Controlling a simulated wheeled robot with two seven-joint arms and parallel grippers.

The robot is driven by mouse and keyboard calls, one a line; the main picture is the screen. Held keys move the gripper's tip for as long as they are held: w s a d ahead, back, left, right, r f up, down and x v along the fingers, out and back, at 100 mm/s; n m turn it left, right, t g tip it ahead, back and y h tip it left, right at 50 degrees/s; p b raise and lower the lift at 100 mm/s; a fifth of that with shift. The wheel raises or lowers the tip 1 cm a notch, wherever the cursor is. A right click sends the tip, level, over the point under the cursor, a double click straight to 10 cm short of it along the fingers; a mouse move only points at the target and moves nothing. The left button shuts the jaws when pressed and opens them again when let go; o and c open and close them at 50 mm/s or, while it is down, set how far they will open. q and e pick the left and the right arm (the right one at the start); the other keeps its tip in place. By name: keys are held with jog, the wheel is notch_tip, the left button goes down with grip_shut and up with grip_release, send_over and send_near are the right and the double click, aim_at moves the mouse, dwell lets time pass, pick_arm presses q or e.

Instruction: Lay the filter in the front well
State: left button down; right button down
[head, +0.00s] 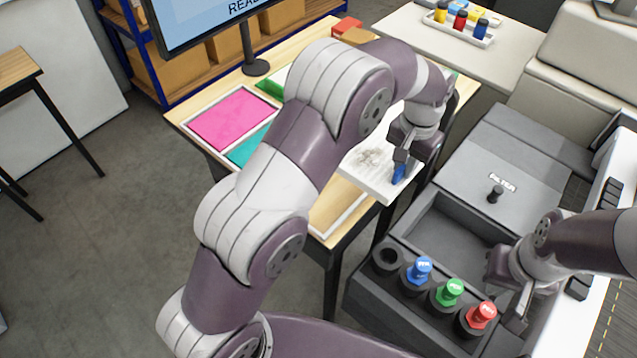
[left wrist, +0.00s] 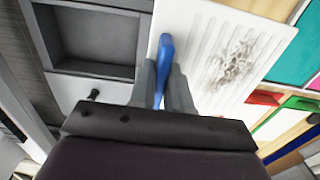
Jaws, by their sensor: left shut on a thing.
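The filter (head: 374,166) is a white ribbed panel with a grey smudge and a blue tab. My left gripper (head: 401,168) is shut on the blue tab and holds the panel in the air, left of the grey machine. The left wrist view shows the filter (left wrist: 225,60) and the tab between the fingers (left wrist: 163,82). The front well (head: 450,238) is an open dark recess, empty where visible; it also shows in the left wrist view (left wrist: 98,35). My right gripper (head: 522,300) is low over the machine's right side, its fingers seen too edge-on to judge.
A closed lid marked FILTER (head: 490,165) with a black knob (head: 495,193) lies behind the well. Blue (head: 419,270), green (head: 449,292) and red (head: 481,316) capped bottles stand in front, beside an empty hole. A table with a pink tray (head: 231,118) is left.

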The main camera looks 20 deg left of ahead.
aim_at(363, 167)
pick_arm(q)
jog(key=a+f+b, duration=0.1)
jog(key=a+b, duration=0.1)
jog(key=a+f+b, duration=0.2)
jog(key=s+a+f+b, duration=0.1)
jog(key=a+f+b, duration=0.1)
jog(key=b, duration=0.1)
jog(key=shift+a+f, duration=0.15)
jog(key=shift+f, duration=0.05)
jog(key=shift+s+a+r+p, duration=0.15)
jog(key=shift+a+r+p, duration=0.05)
jog(key=shift+a+p, duration=0.85)
jog(key=a+f, duration=0.1)
jog(key=a, duration=0.2)
jog(key=shift+f+p, duration=0.35)
notch_tip(363, 167, down, 4)
jog(key=shift+s+d+r+p, duration=0.1)
jog(key=shift+s+r+p, duration=0.05)
jog(key=shift+p, duration=0.75)
jog(key=shift+f, duration=0.35)
jog(key=c, duration=1.1)
grip_release()
